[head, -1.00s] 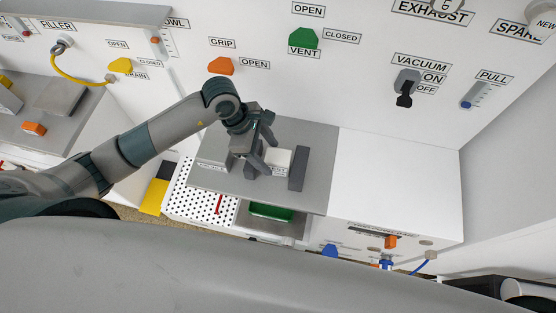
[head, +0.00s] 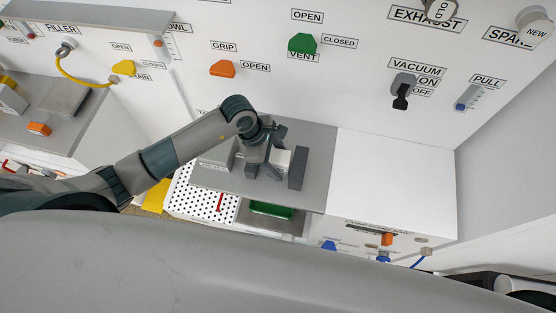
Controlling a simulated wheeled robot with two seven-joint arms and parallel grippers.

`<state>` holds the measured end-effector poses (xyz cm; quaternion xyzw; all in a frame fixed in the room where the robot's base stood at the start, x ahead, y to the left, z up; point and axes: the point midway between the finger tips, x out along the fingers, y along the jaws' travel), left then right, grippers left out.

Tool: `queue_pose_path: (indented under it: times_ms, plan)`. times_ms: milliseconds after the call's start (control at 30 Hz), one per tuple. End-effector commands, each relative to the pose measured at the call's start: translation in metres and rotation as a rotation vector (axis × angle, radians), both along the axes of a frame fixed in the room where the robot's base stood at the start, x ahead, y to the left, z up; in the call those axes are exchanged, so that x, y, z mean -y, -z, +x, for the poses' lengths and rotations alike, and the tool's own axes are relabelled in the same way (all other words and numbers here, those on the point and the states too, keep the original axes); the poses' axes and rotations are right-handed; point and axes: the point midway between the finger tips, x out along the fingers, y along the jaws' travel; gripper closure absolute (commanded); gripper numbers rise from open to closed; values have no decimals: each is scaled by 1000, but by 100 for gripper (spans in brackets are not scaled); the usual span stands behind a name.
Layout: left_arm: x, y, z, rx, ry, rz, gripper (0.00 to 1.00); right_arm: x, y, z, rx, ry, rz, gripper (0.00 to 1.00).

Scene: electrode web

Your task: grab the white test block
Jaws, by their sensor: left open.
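The white test block (head: 283,159) sits on the grey plate (head: 318,142) in the middle of the head view, just left of a dark grey upright block (head: 298,168). My left gripper (head: 264,172) is open, its fingers pointing down at the block's left side. The fingers partly hide the block, and I cannot tell whether they touch it. My right gripper is not in view.
A lighter grey labelled block (head: 217,157) stands left of the gripper. The white wall behind carries an orange grip knob (head: 222,69), a green vent knob (head: 302,43) and a black vacuum switch (head: 402,97). A green item (head: 271,210) lies below the plate's front edge. The white top to the right is clear.

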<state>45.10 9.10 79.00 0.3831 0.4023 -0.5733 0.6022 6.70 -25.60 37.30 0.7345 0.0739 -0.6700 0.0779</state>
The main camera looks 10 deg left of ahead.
Motion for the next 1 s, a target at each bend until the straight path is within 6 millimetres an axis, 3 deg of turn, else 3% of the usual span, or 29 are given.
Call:
queue_pose_path:
  times_ms: [133, 367, 767, 1000]
  plan:
    - [0, 0, 0, 0, 0, 0, 39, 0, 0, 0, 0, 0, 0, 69]
    - [0, 0, 0, 0, 0, 0, 92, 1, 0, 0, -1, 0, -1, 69]
    - [0, -4, 1, 2, 0, -1, 92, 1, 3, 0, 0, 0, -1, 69]
    - [0, -26, 2, 6, 2, -2, 92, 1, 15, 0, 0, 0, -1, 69]
